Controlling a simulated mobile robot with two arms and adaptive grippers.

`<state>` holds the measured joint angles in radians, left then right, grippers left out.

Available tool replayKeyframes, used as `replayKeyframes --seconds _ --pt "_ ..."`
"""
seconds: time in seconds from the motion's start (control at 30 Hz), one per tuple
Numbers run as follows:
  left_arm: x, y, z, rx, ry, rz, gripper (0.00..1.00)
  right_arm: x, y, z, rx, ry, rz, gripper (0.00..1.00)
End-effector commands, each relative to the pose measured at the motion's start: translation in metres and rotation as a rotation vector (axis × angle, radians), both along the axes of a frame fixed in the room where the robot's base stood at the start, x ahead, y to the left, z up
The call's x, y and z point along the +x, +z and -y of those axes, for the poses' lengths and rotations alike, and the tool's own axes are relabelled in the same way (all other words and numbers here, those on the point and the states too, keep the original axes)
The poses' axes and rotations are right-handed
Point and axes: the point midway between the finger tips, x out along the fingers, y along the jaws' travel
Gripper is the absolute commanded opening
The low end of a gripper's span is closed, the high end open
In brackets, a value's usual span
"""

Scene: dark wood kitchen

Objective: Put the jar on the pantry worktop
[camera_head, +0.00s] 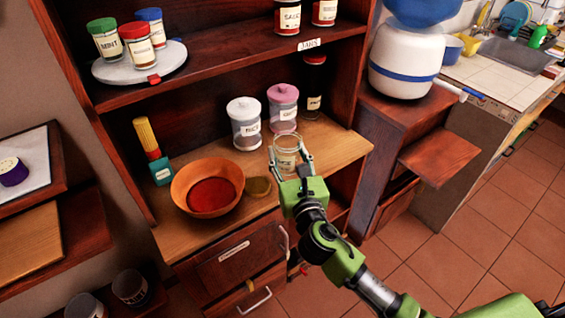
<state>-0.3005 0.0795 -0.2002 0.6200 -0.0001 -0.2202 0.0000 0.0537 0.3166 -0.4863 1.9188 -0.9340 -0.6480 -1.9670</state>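A clear glass jar (286,144) is near the front right of the pantry's light wood worktop (340,147). My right gripper (287,151) reaches in from the lower right, with one finger on each side of the jar. The fingertips look close against its sides. The jar looks upright, but I cannot tell whether its base rests on the worktop, because the gripper partly covers its lower part. My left gripper is not in view.
A shelf overhangs the back. Bare worktop shows at the right.

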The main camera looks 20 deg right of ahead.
Motion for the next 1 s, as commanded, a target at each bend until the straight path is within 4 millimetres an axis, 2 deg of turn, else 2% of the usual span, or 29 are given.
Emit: replayKeyframes --seconds 0.03,0.13,0.2,0.4,0.57,0.8,1.0 --pt "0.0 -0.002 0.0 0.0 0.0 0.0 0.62 0.014 -0.004 0.005 -0.002 -0.003 0.004 0.11" --pt "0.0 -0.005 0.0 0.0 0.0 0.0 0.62 0.037 -0.016 0.012 0.0 -0.002 0.003 0.11" --pt "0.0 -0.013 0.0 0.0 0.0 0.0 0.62 0.048 -0.034 0.015 0.002 -0.002 0.001 0.11" --pt "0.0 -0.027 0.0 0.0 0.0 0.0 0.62 0.071 -0.063 0.022 0.002 0.0 0.002 0.11" --pt "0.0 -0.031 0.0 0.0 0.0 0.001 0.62 0.079 -0.07 0.025 0.001 0.001 0.004 0.11" --pt "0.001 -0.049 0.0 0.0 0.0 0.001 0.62 0.083 -0.103 0.026 0.002 0.0 0.002 0.11" --pt "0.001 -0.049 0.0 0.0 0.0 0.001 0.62 0.083 -0.105 0.026 0.0 0.002 0.004 0.11"
